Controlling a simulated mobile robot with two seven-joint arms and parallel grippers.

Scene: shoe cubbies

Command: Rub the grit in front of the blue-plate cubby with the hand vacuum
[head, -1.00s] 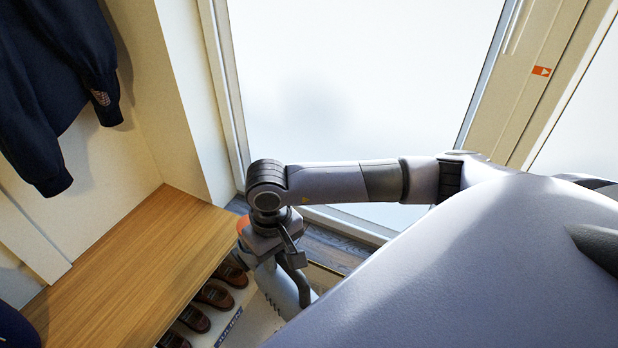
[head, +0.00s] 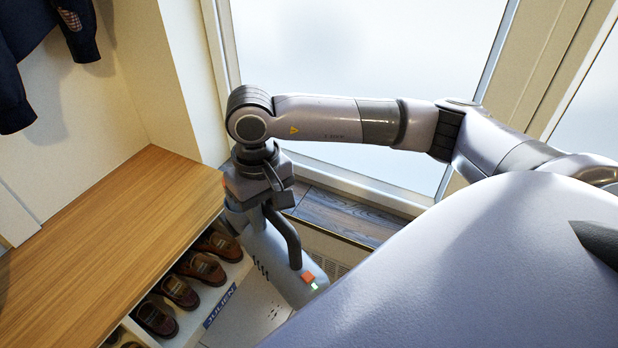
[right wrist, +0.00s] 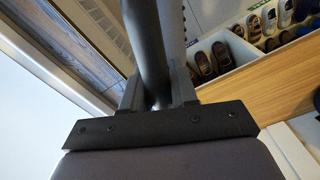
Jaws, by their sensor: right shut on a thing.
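My right gripper (head: 268,205) points down and is shut on the dark handle (head: 289,240) of the hand vacuum. The vacuum (head: 262,252) has a grey body, dark slots and an orange button (head: 308,277). In the right wrist view the gripper's fingers (right wrist: 155,92) close on both sides of the handle (right wrist: 147,45). The blue plate (head: 219,307) is on the cubby's front edge, left of the vacuum. A pale surface (head: 245,318) lies in front of it. Tiny dark specks show there, but I cannot tell if they are the grit. My left gripper is out of view.
A wooden bench top (head: 110,235) covers the cubbies, which hold several brown shoes (head: 180,291). A dark jacket (head: 45,50) hangs at the upper left. A frosted glass door (head: 350,50) stands behind my right arm. A floor grate (head: 325,245) and dark floorboards (head: 345,213) lie beyond the vacuum.

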